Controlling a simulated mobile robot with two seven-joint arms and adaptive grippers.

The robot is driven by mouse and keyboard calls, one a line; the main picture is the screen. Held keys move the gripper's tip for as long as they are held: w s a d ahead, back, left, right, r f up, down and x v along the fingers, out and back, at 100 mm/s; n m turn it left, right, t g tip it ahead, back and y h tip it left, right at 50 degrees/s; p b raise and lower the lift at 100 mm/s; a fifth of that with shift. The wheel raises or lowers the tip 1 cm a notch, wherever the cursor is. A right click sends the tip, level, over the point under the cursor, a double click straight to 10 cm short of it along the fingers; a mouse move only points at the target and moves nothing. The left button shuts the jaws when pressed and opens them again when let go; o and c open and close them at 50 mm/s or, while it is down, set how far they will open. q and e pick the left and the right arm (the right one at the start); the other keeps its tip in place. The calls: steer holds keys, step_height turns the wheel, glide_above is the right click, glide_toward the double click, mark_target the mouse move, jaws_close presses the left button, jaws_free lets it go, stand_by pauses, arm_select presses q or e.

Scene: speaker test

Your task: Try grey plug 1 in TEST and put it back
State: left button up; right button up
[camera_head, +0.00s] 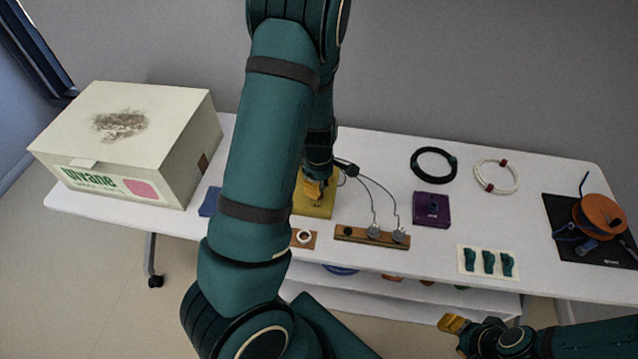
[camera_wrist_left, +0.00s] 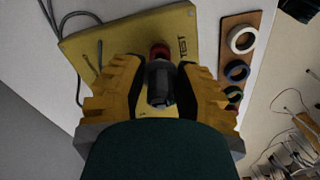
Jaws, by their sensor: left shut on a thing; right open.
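The yellow TEST board (camera_head: 325,204) is partly hidden by my left arm in the head view; its TEST lettering shows in the left wrist view (camera_wrist_left: 183,47). My left gripper (camera_head: 316,186) is over the board, shut on a dark grey plug (camera_wrist_left: 160,84). The plug's far end is at a red ring (camera_wrist_left: 159,51) on the board; I cannot tell how deep it sits. Two grey plugs (camera_head: 374,231) (camera_head: 399,235) with grey cables stand in a wooden strip (camera_head: 360,240); a dark round spot (camera_head: 348,230) is at its left. My right gripper (camera_head: 456,335) is open and empty before the table.
A large cream box (camera_head: 125,140) stands at the left. A purple box (camera_head: 431,210), black coil (camera_head: 433,165), white coil (camera_head: 496,176), card of green pieces (camera_head: 487,262) and orange spool (camera_head: 600,215) lie to the right. A brown board (camera_wrist_left: 226,84) with coloured rings is beside the TEST board.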

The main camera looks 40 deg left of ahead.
arm_select(q)
steer(key=shift+f+b, duration=0.6)
steer(key=shift+f, duration=0.3)
arm_select(e)
steer(key=shift+f, duration=0.55)
arm_select(q)
steer(key=o, duration=1)
steer(key=shift+c, duration=0.2)
arm_select(e)
steer(key=shift+s, duration=0.1)
arm_select(q)
steer(key=shift+r+p, duration=3.75)
steer(key=shift+r, duration=0.1)
arm_select(e)
step_height(320, 180, up, 7)
steer(key=w, duration=0.2)
steer(key=shift+d+r+t, duration=0.2)
steer(key=shift+t, duration=0.1)
arm_select(q)
steer(key=shift+f, duration=0.1)
arm_select(e)
steer(key=shift+w, duration=0.1)
